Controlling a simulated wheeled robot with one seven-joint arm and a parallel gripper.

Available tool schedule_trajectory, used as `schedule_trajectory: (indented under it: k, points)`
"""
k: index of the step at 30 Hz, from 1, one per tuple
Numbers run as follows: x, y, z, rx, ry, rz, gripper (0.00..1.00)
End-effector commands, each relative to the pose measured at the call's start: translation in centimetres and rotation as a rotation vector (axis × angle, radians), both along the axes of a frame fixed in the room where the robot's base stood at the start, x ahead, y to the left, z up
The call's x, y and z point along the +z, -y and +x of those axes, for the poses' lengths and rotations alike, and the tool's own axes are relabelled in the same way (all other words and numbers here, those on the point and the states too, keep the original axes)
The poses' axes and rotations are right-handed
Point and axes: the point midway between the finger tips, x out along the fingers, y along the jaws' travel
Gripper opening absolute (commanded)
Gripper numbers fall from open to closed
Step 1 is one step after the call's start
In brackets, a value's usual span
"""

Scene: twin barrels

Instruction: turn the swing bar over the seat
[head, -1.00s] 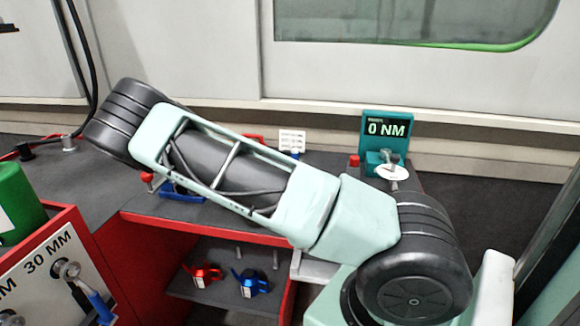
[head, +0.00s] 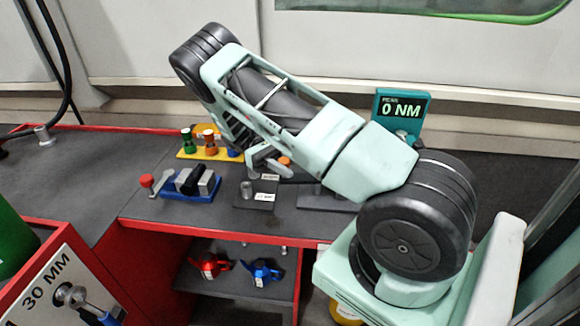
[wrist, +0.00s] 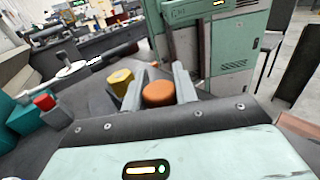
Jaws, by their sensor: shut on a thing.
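My gripper (head: 266,160) is low over the bench, partly hidden by my arm in the head view. In the wrist view my gripper (wrist: 158,80) has a finger on each side of a round orange knob (wrist: 158,93) and is shut on it. The orange knob also shows in the head view (head: 285,161). What the knob is fixed to is hidden. A dark plate with a short metal peg (head: 247,190) and a small label lies just below the gripper. A flat dark grey piece (head: 328,199) lies to its right. I cannot tell which part is the swing bar or the seat.
A blue fixture (head: 190,187) with a red knob stands left of the gripper. A yellow rack (head: 198,152) with coloured knobs is behind it. A teal gauge (head: 402,110) reads 0 NM at the back right. Red and blue parts (head: 210,265) sit on the shelf below.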

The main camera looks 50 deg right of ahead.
Motion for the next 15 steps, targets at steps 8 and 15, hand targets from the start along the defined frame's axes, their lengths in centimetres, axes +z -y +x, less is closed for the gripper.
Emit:
schedule_trajectory:
  k: [8, 15]
  points:
    - [-0.07, 0.27, 0.43, -0.071, 0.005, 0.002, 0.0]
    - [-0.06, 0.33, 0.47, -0.081, 0.005, 0.001, 0.0]
